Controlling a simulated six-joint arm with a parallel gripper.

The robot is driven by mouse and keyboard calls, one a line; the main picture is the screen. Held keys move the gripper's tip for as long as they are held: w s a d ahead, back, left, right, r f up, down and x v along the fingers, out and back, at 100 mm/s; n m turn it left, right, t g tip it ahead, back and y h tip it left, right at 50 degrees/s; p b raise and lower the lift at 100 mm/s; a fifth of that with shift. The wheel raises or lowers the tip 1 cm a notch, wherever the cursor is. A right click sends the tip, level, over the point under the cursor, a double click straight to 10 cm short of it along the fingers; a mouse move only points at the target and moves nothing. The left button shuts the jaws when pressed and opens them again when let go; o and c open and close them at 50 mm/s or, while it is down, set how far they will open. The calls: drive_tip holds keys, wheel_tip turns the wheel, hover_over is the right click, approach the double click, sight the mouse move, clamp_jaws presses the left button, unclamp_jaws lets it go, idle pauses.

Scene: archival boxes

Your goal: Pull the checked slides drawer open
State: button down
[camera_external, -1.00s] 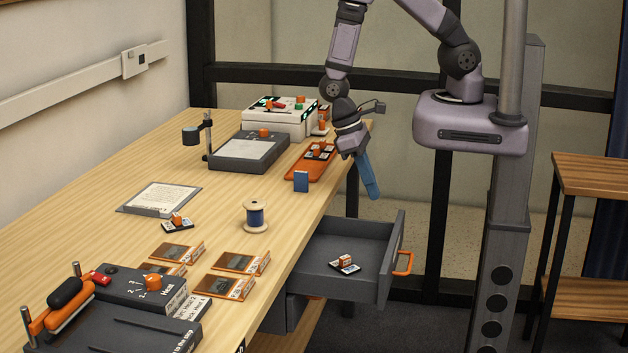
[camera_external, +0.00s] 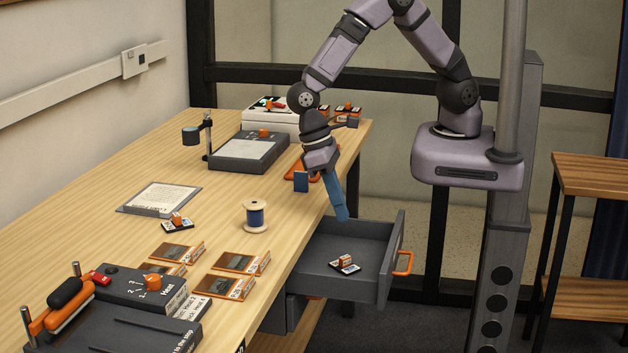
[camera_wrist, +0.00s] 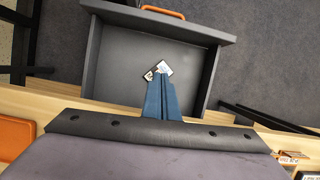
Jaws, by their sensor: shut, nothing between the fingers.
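The grey drawer (camera_external: 325,278) stands pulled out from under the table's right edge, with an orange handle (camera_external: 403,263) on its front. It also shows in the wrist view (camera_wrist: 120,62), with the handle (camera_wrist: 163,11) at the top. A small white, black and orange item (camera_external: 344,265) lies on the drawer floor; the wrist view shows it (camera_wrist: 157,70) partly behind my fingers. My gripper (camera_external: 342,217) has blue fingers, shut and empty, pointing down above the back of the drawer, apart from the handle. In the wrist view my gripper (camera_wrist: 163,80) reaches over the drawer. I cannot read a drawer label.
A wooden table (camera_external: 110,225) holds a spool (camera_external: 256,217), framed slides (camera_external: 240,262), a small blue block (camera_external: 301,181) and an orange tray (camera_external: 292,167) near its right edge. A wooden stand (camera_external: 590,177) is at the right. Floor beyond the handle is clear.

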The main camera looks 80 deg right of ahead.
drive_tip(key=shift+s+d+r+m+g, duration=0.1)
drive_tip(key=shift+s+d+m+g, duration=0.25)
drive_tip(key=shift+s, duration=0.2)
drive_tip(key=p+x, duration=0.1)
drive_tip(key=x, duration=0.9)
drive_tip(key=shift+d, duration=0.1)
drive_tip(key=s+p, duration=0.1)
drive_tip(key=s, duration=0.2)
drive_tip(key=shift+s, duration=0.45)
